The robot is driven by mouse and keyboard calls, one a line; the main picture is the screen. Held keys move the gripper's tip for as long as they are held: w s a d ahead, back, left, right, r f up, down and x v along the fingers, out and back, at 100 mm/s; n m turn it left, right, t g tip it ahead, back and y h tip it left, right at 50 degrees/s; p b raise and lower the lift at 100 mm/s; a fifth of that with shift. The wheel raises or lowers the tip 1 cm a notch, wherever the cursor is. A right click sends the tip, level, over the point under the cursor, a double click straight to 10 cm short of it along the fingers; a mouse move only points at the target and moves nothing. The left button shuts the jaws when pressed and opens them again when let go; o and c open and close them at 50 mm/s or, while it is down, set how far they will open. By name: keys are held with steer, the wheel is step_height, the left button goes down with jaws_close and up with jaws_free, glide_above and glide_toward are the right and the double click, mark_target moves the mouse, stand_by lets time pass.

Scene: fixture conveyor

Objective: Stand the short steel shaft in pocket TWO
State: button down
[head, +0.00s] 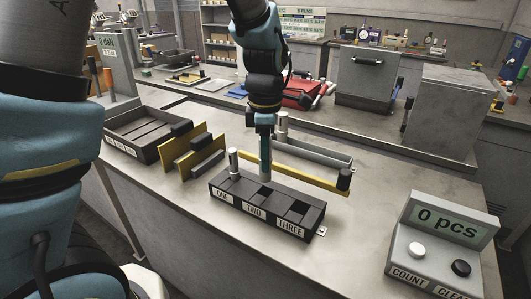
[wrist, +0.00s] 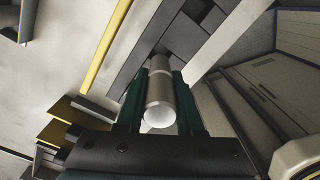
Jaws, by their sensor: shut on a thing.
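My gripper (head: 265,158) is shut on a steel shaft (head: 265,174), which hangs upright at the black fixture block (head: 268,222). The shaft's lower end is at or just above pocket TWO, behind the TWO label (head: 254,211); I cannot tell whether it is inside. In the wrist view the shaft (wrist: 160,104) lies between the dark green fingers. Another steel shaft (head: 233,160) stands in pocket ONE. Pocket THREE (head: 299,208) looks empty.
Yellow plates (head: 185,155) and a dark bin (head: 140,133) stand left. A counter box (head: 440,240) is right.

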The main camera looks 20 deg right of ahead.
mark_target(266, 182)
steer(key=shift+f+b, duration=0.65)
steer(key=shift+f, duration=1.1)
steer(key=shift+f+b, duration=0.85)
steer(key=shift+f, duration=1.4)
stand_by(2.2)
steer(key=shift+c, duration=2.3)
jaws_free()
step_height(266, 182, up, 10)
steer(key=shift+r+b, duration=0.25)
steer(key=shift+b, duration=0.35)
steer(key=shift+r, duration=0.15)
